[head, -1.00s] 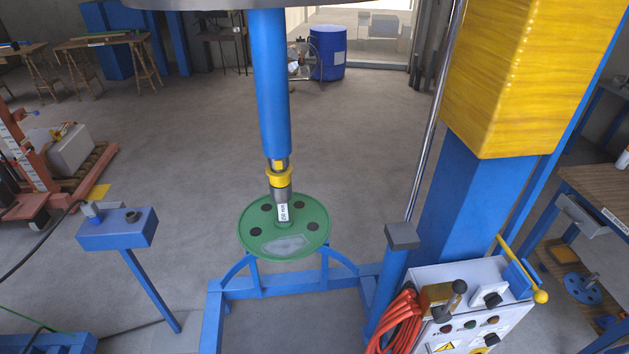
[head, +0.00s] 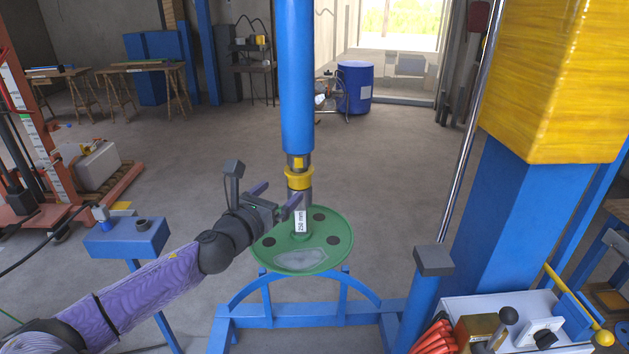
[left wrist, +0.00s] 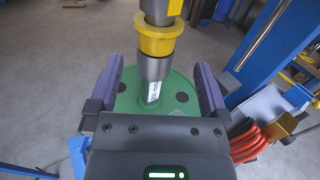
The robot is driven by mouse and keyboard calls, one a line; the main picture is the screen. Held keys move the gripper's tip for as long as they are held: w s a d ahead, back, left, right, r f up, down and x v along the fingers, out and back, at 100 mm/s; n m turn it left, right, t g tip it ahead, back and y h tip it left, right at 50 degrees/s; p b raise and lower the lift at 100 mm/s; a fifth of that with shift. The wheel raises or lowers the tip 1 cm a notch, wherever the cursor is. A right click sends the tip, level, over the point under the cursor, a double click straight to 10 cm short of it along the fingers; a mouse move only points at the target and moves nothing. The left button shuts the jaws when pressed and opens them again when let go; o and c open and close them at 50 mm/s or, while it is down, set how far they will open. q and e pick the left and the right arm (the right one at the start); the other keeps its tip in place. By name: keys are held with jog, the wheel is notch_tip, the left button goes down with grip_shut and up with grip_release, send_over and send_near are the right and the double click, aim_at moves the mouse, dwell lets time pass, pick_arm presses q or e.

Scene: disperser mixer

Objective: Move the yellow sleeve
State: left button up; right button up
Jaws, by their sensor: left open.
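The yellow sleeve (head: 298,179) is a flanged ring around the vertical shaft, below the blue column tube (head: 296,80). It also shows in the left wrist view (left wrist: 158,40), at the top middle. Under it are a bare metal shaft section and a white label reading 250 mm (head: 301,222), above the green disc (head: 328,258). My left gripper (head: 278,193) is open, left of the shaft and close to the sleeve's height or slightly lower. In the left wrist view its two purple fingers (left wrist: 162,88) stand apart with the shaft appearing between them. Contact cannot be told. My right gripper is not in view.
A blue frame (head: 300,314) stands beneath the disc. The yellow and blue machine column (head: 510,200) and a control box (head: 530,318) with red cable are at right. A blue stand (head: 128,238) is at left.

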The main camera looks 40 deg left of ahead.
aim_at(293, 180)
pick_arm(q)
jog(key=w, duration=0.2)
jog(key=w+a+b, duration=0.1)
jog(key=w, duration=0.4)
jog(key=shift+a+f, duration=0.1)
jog(key=shift+a, duration=0.15)
jog(key=shift+w+a, duration=0.1)
jog(key=shift+w, duration=0.55)
